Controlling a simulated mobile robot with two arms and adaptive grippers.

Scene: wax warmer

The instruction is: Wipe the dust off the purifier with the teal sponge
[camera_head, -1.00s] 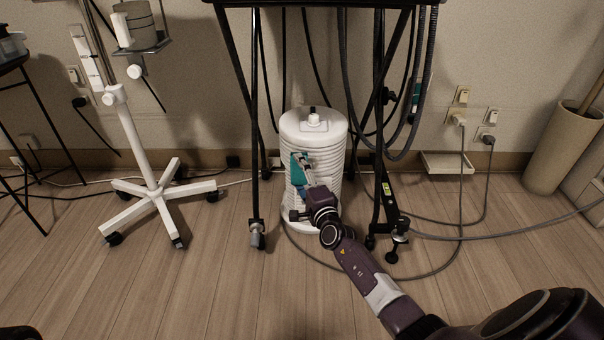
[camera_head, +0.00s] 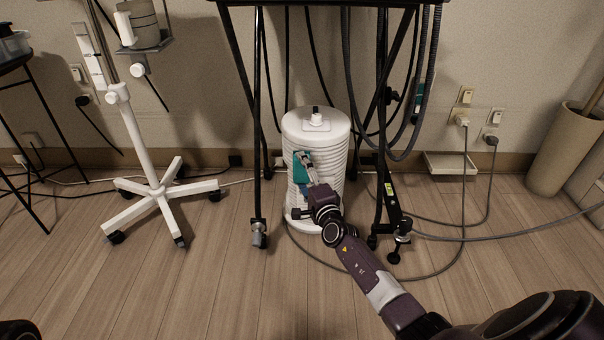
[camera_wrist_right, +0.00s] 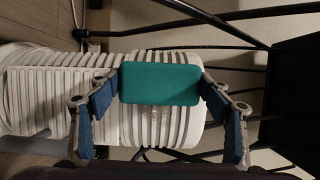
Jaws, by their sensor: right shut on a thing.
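The white ribbed cylindrical purifier (camera_head: 334,152) stands on the floor under the table, and it fills much of the right wrist view (camera_wrist_right: 50,95). My right gripper (camera_head: 306,167) reaches to its front left side. In the right wrist view my right gripper (camera_wrist_right: 162,84) is shut on the ends of the teal sponge (camera_wrist_right: 160,84). The sponge (camera_head: 299,163) lies against or very close to the ribs; exact contact is hard to tell. A light speckled patch, perhaps dust (camera_wrist_right: 156,112), shows on the ribs beside the sponge. My left gripper is not in view.
Black table legs (camera_head: 257,150) stand on both sides of the purifier, with hanging cables and hoses (camera_head: 345,75) behind. A white wheeled stand (camera_head: 155,190) is at left. A cable (camera_head: 440,262) loops over the floor at right. The front floor is mostly clear.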

